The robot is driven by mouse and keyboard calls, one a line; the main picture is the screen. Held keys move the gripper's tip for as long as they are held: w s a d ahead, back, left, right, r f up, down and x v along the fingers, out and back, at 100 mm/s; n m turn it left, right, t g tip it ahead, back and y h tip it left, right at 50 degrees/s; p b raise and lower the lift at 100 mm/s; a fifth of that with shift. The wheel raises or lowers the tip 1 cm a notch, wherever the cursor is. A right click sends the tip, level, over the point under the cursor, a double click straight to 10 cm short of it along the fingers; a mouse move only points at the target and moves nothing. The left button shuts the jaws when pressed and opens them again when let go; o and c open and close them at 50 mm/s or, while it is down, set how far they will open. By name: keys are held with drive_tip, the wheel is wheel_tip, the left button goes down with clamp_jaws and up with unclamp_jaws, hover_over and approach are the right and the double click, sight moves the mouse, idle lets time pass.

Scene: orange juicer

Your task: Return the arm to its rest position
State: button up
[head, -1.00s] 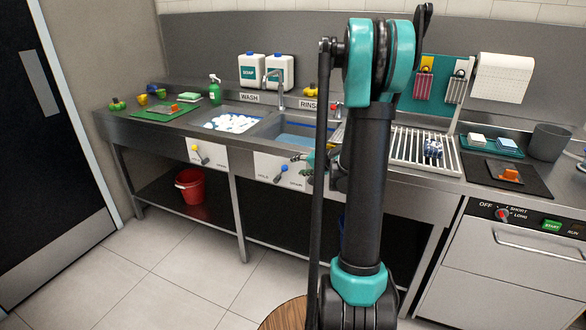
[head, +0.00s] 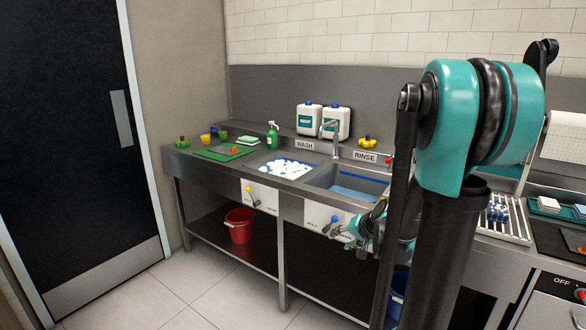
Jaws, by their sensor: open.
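My arm (head: 455,150) stands large and near on the right in the head view, its teal elbow joint at the top and its black links running down. My gripper (head: 354,232) shows partly to the left of the arm links, in front of the counter below the rinse basin. It is open, and nothing is seen in it. Part of it and the wrist is hidden behind the arm link.
A steel counter holds a wash basin (head: 284,168) with white foam and a rinse basin (head: 348,186). A rack (head: 507,222) and a dishwasher (head: 556,306) are at right. A red bucket (head: 239,225) stands on the lower shelf. The tiled floor (head: 190,295) at left is clear.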

drive_tip(key=s+f+n+g+h, duration=0.1)
drive_tip(key=s+f+n+h, duration=0.1)
drive_tip(key=s, duration=0.9)
drive_tip(key=s+f+n+g+h, duration=0.2)
drive_tip(key=s+f, duration=0.1)
drive_tip(key=s, duration=0.7)
drive_tip(key=shift+s+d+n, duration=0.25)
drive_tip(key=shift+s+n, duration=0.05)
drive_tip(key=shift+s, duration=0.1)
